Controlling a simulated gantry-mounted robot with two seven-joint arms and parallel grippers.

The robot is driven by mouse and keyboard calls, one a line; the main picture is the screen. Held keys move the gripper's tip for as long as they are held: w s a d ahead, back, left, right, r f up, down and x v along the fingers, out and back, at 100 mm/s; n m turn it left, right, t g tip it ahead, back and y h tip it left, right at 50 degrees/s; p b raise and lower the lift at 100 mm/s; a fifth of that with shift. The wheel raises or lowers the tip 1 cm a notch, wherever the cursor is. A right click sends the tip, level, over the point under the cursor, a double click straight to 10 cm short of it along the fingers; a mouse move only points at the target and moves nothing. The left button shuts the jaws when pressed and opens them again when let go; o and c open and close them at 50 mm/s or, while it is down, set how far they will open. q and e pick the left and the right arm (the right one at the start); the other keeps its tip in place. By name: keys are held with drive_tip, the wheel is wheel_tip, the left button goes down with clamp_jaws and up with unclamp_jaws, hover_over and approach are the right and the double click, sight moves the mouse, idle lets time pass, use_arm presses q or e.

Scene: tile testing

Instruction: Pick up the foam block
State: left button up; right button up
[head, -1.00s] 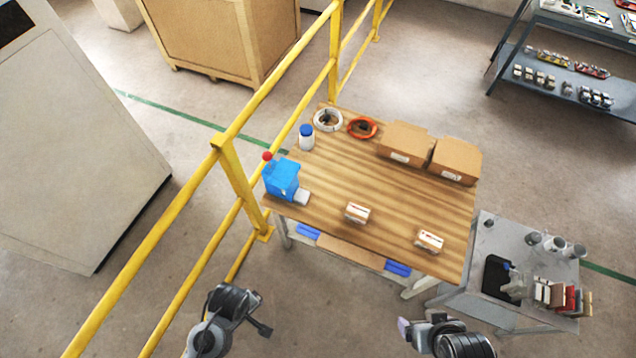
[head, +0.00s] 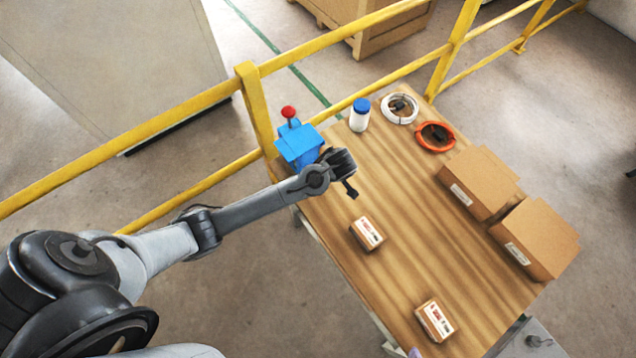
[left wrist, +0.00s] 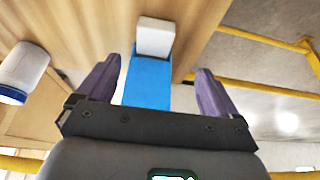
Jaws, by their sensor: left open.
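A pale grey-white block (left wrist: 156,37), which looks like the foam block, shows in the left wrist view against the end of the blue device (left wrist: 148,82). In the head view the blue device (head: 299,146) with its red knob stands at the table's left edge; the pale block is hidden there by my left arm and gripper. My left gripper (head: 350,178) is over the table beside the device. In the left wrist view its purple fingers (left wrist: 157,66) are spread, with the device and block framed between them and nothing gripped. A purple tip of my right gripper (head: 415,352) barely shows at the bottom edge.
Two small labelled boxes (head: 368,233) (head: 435,320) lie on the wooden table (head: 400,190). A blue-capped white bottle (head: 360,115), a white coil (head: 399,108) and an orange coil (head: 436,136) stand behind. Large cartons (head: 478,182) are right. A yellow railing (head: 256,120) runs along the left.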

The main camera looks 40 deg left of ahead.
use_arm(q)
drive_tip(key=x, duration=0.4)
drive_tip(key=shift+w+d+f+b, duration=0.1)
drive_tip(key=shift+w+b, duration=0.25)
drive_tip(key=shift+w, duration=0.05)
drive_tip(key=shift+w+a+f, duration=0.1)
drive_tip(key=shift+a+f, duration=0.1)
drive_tip(key=shift+f, duration=0.4)
drive_tip(key=shift+b+x, duration=0.65)
drive_tip(key=shift+x, duration=1.65)
drive_tip(key=shift+d, duration=0.1)
use_arm(e)
drive_tip(key=shift+w+d+f, duration=0.15)
drive_tip(key=shift+w+f, duration=0.05)
drive_tip(key=shift+f, duration=0.3)
drive_tip(key=shift+w+d+f, duration=0.1)
drive_tip(key=shift+w+f, duration=0.1)
drive_tip(key=shift+f, duration=0.3)
use_arm(q)
drive_tip(key=c, duration=1)
